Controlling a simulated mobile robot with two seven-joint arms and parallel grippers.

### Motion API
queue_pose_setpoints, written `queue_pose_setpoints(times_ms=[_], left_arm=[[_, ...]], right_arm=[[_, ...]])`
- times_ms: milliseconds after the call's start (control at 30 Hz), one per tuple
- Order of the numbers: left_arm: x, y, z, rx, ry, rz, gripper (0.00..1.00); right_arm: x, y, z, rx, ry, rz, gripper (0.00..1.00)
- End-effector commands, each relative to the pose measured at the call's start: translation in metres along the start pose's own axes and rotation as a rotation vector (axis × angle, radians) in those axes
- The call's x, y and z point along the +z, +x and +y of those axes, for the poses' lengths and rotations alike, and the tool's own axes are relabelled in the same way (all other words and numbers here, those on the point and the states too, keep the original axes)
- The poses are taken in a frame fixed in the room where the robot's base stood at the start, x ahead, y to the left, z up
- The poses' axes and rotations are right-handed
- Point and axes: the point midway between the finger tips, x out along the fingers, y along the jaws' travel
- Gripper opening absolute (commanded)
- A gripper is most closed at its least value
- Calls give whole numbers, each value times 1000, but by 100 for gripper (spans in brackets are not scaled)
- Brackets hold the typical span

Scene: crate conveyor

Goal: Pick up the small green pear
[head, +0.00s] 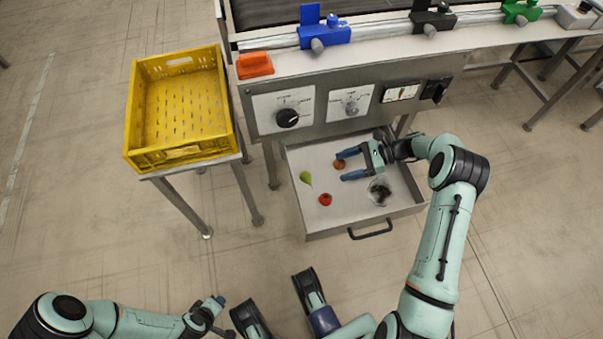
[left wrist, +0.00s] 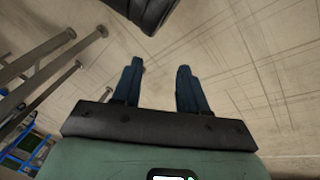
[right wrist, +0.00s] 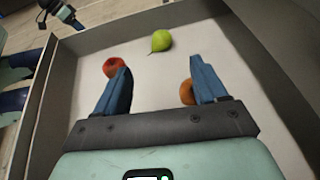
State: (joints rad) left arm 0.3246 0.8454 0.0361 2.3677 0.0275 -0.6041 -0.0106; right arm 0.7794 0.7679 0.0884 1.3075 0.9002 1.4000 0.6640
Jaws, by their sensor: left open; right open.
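The small green pear (head: 306,177) lies at the left side of the open drawer (head: 314,226) in the head view. In the right wrist view the pear (right wrist: 161,41) lies beyond the fingertips, apart from them. My right gripper (head: 340,167) is open over the drawer, to the right of the pear, its fingers pointing left. It also shows in the right wrist view (right wrist: 160,75). My left gripper (left wrist: 158,68) is open and empty above the floor, away from the drawer; it shows small in the head view (head: 222,313).
A red fruit (head: 325,199) lies just below the pear. An orange-brown fruit (head: 339,164) is near my right fingers. A dark clump (head: 379,190) lies at the drawer's right. A yellow crate (head: 147,158) stands at left. The drawer's walls surround the fruits.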

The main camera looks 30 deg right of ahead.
Motion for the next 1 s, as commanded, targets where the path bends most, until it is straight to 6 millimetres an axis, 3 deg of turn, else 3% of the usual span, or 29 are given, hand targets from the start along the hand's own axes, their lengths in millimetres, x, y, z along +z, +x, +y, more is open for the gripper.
queue_pose_setpoints(times_ms=[300, 567, 833, 1000], left_arm=[[13, 8, -10, -19, -10, -39, 43], [18, 12, -15, -26, -14, -55, 43], [39, 24, -30, -53, -30, -118, 43], [42, 25, -33, -59, -33, -129, 43]], right_arm=[[1, 59, 0, 3, -1, -2, 72], [1, 75, 0, 2, -1, -2, 72], [-2, 112, -2, 5, 0, -2, 72], [-1, 122, -3, 1, -1, 0, 72]])
